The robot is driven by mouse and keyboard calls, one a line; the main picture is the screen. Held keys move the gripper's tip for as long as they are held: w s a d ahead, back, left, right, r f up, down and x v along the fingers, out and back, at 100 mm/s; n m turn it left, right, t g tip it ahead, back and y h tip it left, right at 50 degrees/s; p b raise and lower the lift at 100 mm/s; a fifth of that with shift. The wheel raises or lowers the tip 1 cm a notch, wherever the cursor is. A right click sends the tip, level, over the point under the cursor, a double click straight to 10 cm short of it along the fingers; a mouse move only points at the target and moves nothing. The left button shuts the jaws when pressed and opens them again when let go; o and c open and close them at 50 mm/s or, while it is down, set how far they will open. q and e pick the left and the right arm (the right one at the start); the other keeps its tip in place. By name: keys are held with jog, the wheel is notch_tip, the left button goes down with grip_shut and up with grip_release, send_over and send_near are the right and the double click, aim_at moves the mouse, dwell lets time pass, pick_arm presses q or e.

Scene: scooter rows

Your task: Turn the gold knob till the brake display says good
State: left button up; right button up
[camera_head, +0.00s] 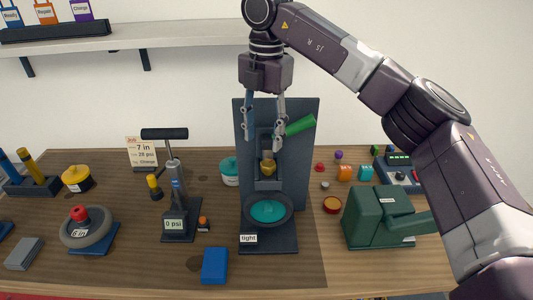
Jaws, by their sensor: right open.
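The gold knob (267,166) sits in the middle of a dark upright brake stand (304,190). The small brake display (248,239) at the foot of the stand reads "tight". My right gripper (263,140) comes down from above, open, with its fingertips a little above the knob in the picture. I cannot tell whether it touches the stand. A green lever (300,125) sticks out beside the right-hand finger. A dark wheel with a teal centre (267,211) is below the knob. My left gripper is not in view.
A pump (177,195) with a "0 psi" display stands left of the brake stand. A dark green machine (375,217) stands to the right, near my right arm. A blue block (215,265) lies in front. A white shelf (150,40) is on the wall.

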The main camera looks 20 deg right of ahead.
aim_at(268, 163)
jog(key=shift+d+r, duration=0.3)
jog(key=shift+d, duration=0.35)
jog(key=shift+s+f, duration=0.1)
jog(key=shift+f, duration=0.15)
notch_tip(268, 163, down, 6)
jog(key=shift+f+p, duration=0.1)
jog(key=shift+p, duration=1.1)
jog(key=shift+f, duration=0.45)
jog(key=shift+c, duration=0.4)
jog(key=c, duration=1.1)
jog(key=shift+o, duration=0.2)
